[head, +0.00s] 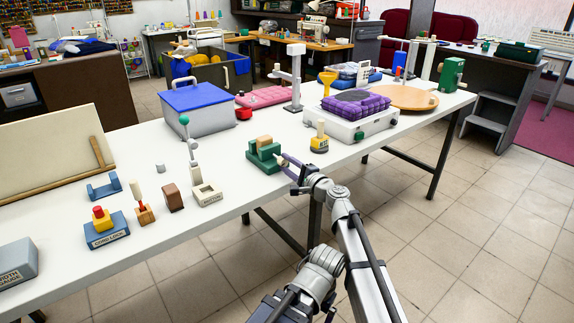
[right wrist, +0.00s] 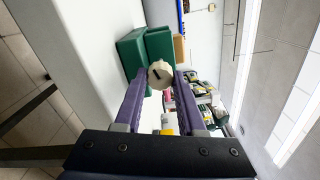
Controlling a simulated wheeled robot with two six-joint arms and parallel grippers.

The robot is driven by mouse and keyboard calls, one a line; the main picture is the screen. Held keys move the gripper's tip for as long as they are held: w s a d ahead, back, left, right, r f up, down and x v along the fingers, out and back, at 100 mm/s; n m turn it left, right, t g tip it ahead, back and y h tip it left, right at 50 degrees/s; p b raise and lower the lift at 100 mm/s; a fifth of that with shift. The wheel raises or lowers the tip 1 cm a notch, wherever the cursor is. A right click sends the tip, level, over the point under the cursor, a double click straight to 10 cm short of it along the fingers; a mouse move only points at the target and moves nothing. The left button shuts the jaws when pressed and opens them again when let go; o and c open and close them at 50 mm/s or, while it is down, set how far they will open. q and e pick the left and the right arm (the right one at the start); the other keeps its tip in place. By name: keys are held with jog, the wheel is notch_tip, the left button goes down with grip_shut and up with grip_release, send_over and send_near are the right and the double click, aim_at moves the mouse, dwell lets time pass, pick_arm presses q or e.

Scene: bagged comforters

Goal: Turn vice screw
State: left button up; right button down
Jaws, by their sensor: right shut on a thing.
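The green vice (head: 262,161) stands near the front edge of the white table, with a tan wooden block (head: 264,142) at its top. In the right wrist view the vice (right wrist: 132,52) shows as green blocks. Its round cream screw knob (right wrist: 160,73) has a dark mark on its face. My right gripper (head: 285,161) reaches the vice from the front right. Its purple fingers (right wrist: 161,80) are shut on the knob, one on each side. My left gripper is not in view.
A yellow-and-black weight-like object (head: 319,143) stands right of the vice, near a white case (head: 358,127) under purple cloth. Left are a white lever device (head: 206,194) and a brown block (head: 173,198). A blue-lidded box (head: 197,108) stands behind.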

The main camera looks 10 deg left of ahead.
jog(key=m, duration=0.5)
jog(key=shift+m, duration=0.4)
jog(key=shift+s+m, duration=0.1)
jog(key=shift+m, duration=0.2)
jog(key=c, duration=0.5)
grip_release()
jog(key=shift+d, duration=0.1)
jog(key=v, duration=0.7)
jog(key=shift+s+d, duration=0.2)
jog(key=shift+d, duration=0.05)
